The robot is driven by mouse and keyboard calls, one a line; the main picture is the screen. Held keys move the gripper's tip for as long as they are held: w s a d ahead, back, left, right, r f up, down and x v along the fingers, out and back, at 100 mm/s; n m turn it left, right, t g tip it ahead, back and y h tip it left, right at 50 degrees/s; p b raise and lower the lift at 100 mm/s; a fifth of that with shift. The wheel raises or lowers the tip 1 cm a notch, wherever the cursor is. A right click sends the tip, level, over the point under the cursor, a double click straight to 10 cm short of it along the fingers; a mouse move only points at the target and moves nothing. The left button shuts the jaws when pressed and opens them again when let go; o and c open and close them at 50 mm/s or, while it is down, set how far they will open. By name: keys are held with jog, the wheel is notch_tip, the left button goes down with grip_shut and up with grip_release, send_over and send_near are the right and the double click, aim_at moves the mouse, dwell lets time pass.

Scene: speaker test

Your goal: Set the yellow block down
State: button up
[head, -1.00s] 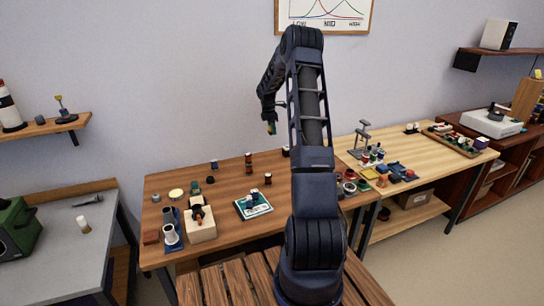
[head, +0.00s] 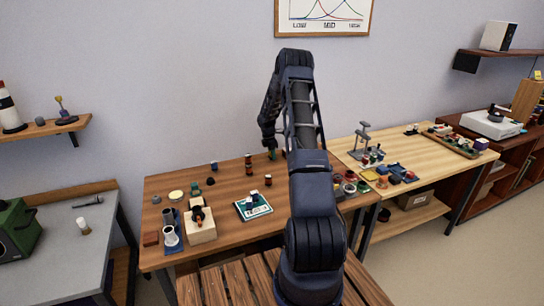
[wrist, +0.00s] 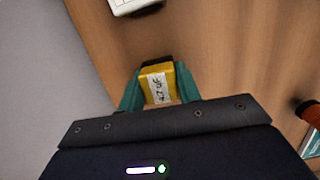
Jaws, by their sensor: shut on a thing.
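My gripper (head: 271,154) is over the back part of the brown wooden table (head: 225,182) in the head view. In the wrist view its teal fingers (wrist: 160,92) are shut on a yellow block (wrist: 157,86) with a white label that seems to read "4.7 uF". The block sits between the fingers, with wood surface beyond it. In the head view the block is too small to make out. I cannot tell whether its underside touches the table.
A white object (wrist: 133,4) lies beyond the block, and an orange and black cylinder (wrist: 309,112) is to the right. On the table are a teal-edged board (head: 253,206), dark and red cylinders (head: 248,162) and a wooden box (head: 201,228). Bare wood surrounds the block.

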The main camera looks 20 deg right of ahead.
jog(key=shift+f, duration=0.45)
jog(key=shift+f, duration=0.1)
jog(key=o, duration=0.9)
jog(key=shift+o, duration=0.2)
